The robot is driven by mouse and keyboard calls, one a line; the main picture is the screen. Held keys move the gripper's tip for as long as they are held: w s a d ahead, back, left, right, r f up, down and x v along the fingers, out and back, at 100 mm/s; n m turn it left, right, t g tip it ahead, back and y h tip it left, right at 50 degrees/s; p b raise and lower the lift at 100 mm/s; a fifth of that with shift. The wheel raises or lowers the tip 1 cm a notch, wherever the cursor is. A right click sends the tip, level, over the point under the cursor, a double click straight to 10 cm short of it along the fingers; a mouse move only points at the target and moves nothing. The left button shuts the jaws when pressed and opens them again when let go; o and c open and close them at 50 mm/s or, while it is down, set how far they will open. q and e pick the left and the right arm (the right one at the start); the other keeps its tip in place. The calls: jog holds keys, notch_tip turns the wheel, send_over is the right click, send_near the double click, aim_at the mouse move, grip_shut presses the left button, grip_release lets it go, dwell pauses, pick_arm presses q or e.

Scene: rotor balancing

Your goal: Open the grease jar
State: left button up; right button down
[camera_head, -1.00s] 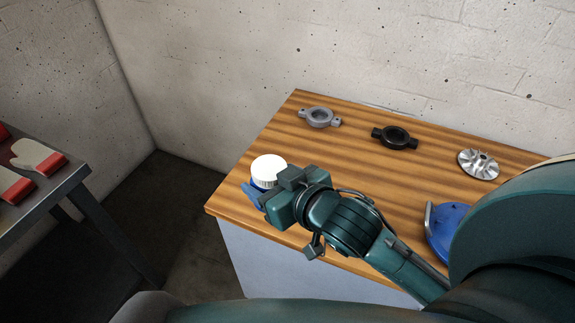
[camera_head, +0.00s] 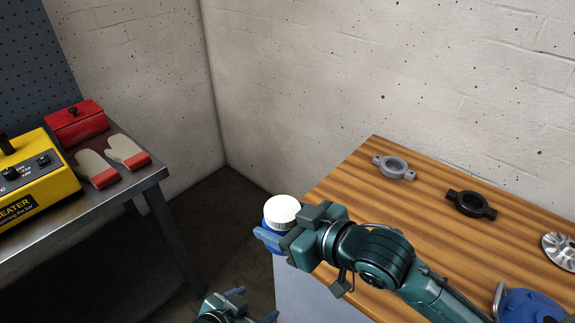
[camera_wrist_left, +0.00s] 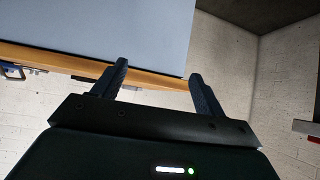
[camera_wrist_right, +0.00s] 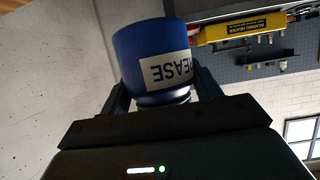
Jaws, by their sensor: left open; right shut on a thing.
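The grease jar has a ribbed white lid (camera_head: 282,210) and a blue body. My right gripper (camera_head: 284,241) is shut on the jar, which is held upright just off the left edge of the workbench. My left gripper (camera_head: 252,305) is open and empty, below and left of the jar. Its spread fingers also show in the left wrist view (camera_wrist_left: 158,70).
The wooden workbench (camera_head: 345,195) bears a grey flanged ring (camera_head: 394,168), a black one (camera_head: 471,204), a silver finned rotor (camera_head: 562,250) and a blue device (camera_head: 530,307). At left, a metal table holds a yellow heater (camera_head: 35,172), gloves (camera_head: 125,151) and a red box (camera_head: 76,121).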

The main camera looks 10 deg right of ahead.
pick_arm(q)
jog(key=w+d+r+m+g, duration=0.3)
jog(key=w+d+m+g, duration=0.15)
jog(key=m, duration=0.45)
jog(key=w+a+r+m+g+y, duration=0.3)
jog(key=w+a+r+m+y, duration=0.2)
jog(key=a+m+y, duration=0.15)
notch_tip(320, 180, up, 25)
jog(key=m, duration=0.4)
send_over(287, 208)
jog(key=shift+a+r, duration=0.1)
jog(key=shift+r, duration=0.05)
jog(key=shift+s, duration=0.1)
notch_tip(287, 208, down, 8)
jog(key=shift+r, duration=0.2)
